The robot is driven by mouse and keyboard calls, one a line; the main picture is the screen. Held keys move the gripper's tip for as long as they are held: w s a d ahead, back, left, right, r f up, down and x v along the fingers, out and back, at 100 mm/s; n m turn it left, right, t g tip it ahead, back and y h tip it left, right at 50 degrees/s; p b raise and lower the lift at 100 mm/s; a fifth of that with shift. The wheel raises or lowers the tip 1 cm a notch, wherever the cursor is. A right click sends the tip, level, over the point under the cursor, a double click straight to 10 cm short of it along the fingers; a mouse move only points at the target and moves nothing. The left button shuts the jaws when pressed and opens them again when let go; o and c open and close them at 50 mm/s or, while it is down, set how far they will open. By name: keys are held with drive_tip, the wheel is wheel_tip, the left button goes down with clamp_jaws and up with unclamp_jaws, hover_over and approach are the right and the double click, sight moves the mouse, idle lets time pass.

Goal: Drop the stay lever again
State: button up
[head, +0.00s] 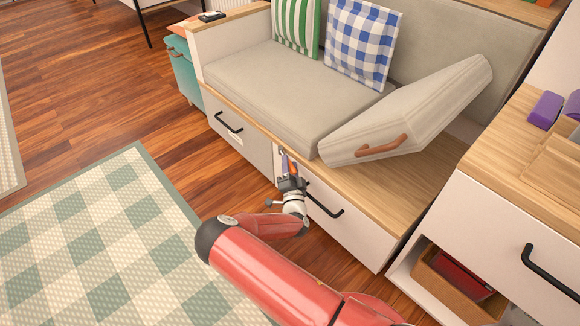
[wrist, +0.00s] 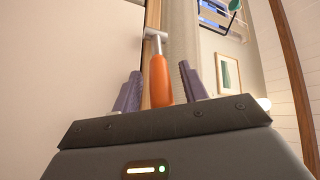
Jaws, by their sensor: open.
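The stay lever (wrist: 161,78), an orange grip on a pale metal stem with a short crosspiece, stands between the two purple-grey fingers of my gripper (wrist: 158,88) in the wrist view. The fingers are open, with a gap on each side of the grip; I cannot tell whether either touches it. In the head view my gripper (head: 287,166) is at the front of the bench, by the gap between its two drawer fronts. A little orange of the lever shows there between the fingers; the rest is hidden.
The right seat cushion (head: 440,97), with a brown strap handle (head: 383,147), leans tilted on the bare wooden bench top (head: 385,195). The left cushion (head: 285,88) lies flat. Black drawer handles (head: 323,203) stick out. A cabinet (head: 510,190) stands at right. The rug (head: 100,235) is clear.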

drive_tip(key=v, duration=0.8)
drive_tip(key=shift+w, duration=0.1)
